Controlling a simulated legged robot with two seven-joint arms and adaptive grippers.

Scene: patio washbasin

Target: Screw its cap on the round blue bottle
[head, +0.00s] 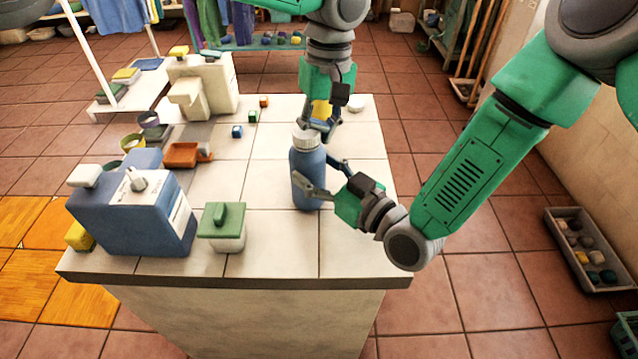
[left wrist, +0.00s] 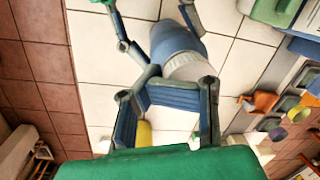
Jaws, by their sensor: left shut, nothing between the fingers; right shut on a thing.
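The round blue bottle (head: 307,175) stands upright near the right side of the tiled counter. Its white cap (head: 306,141) sits on the bottle's top; whether it is tight I cannot tell. My right gripper (head: 322,178) is shut on the bottle's body from the right. My left gripper (head: 318,130) is shut and empty, pointing down right at the cap, just behind it in the head view. In the left wrist view the bottle (left wrist: 176,40) and the white cap (left wrist: 188,66) show beyond my left fingers, partly hidden by them. Whether those fingers touch the cap I cannot tell.
On the counter (head: 270,240) stand a big blue canister (head: 130,215), a green-lidded jar (head: 222,228), a cream canister (head: 203,85), an orange tray (head: 182,154) and several small cubes. A small white round thing (head: 355,103) lies behind my left gripper. The counter's front right is clear.

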